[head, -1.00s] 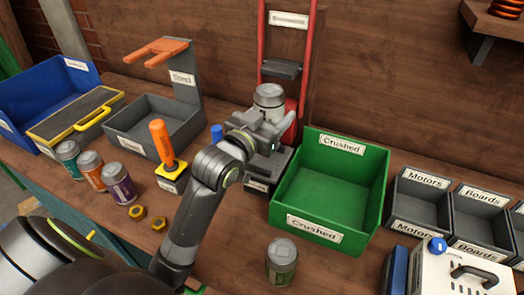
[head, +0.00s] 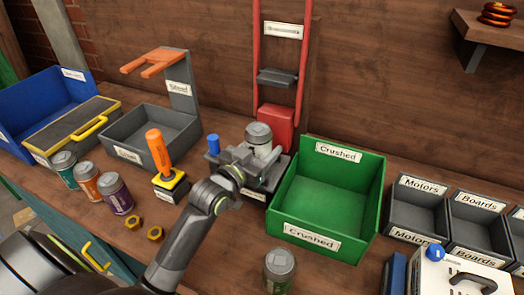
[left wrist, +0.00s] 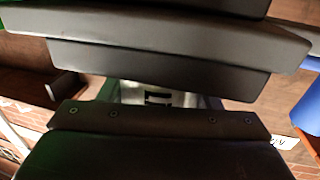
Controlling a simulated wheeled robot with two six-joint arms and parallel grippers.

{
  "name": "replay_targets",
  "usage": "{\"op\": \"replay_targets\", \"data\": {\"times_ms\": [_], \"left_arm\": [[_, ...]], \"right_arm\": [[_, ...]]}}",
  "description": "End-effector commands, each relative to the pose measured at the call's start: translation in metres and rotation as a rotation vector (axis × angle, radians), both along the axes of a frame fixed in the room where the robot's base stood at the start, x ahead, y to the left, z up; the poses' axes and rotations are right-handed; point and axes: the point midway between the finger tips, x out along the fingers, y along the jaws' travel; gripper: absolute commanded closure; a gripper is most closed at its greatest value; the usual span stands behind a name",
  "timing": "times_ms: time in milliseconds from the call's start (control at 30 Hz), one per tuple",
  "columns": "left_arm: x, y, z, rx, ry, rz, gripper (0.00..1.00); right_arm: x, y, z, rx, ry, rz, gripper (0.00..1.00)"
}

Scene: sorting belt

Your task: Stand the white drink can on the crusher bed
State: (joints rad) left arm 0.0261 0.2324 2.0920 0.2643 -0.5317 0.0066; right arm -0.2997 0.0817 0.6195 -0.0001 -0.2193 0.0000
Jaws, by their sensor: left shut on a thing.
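The white drink can (head: 258,136) is upright, silver-topped, between the fingers of my left gripper (head: 255,158), which is shut on it. A strip of the can (left wrist: 158,96) shows between the dark fingers in the left wrist view. The can is over the grey crusher bed (head: 277,183), in front of the red block (head: 275,128) and below the grey press plate (head: 284,77) on red rails. My gripper hides the can's base, so I cannot tell whether it touches the bed. My right gripper is not in view.
The green Crushed bin (head: 326,238) stands close right of the crusher. A blue knob (head: 213,144) is at its left. An orange-handled tool (head: 160,150) and several cans, including a purple one (head: 115,195), stand left. Another can (head: 279,270) stands in front.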

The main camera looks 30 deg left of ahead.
Motion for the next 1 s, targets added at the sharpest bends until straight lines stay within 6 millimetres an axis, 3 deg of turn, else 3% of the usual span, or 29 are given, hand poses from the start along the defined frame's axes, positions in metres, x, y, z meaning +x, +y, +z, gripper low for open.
{"op": "replay_targets", "data": {"times_ms": [433,467,600,1000], "left_arm": [[0.0,0.0,-0.0094,0.001,-0.001,0.0,0.63],[0.0,0.0,-0.0079,0.001,-0.001,0.0,0.38],[0.0,0.0,-0.0077,0.001,-0.001,0.0,0.2],[-0.0039,0.0007,-0.0047,0.002,-0.001,0.001,0.2]], "right_arm": [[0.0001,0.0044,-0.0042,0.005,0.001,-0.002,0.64],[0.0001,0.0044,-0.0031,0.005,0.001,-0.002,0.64],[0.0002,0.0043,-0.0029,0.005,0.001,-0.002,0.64],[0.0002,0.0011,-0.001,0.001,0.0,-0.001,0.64]]}}
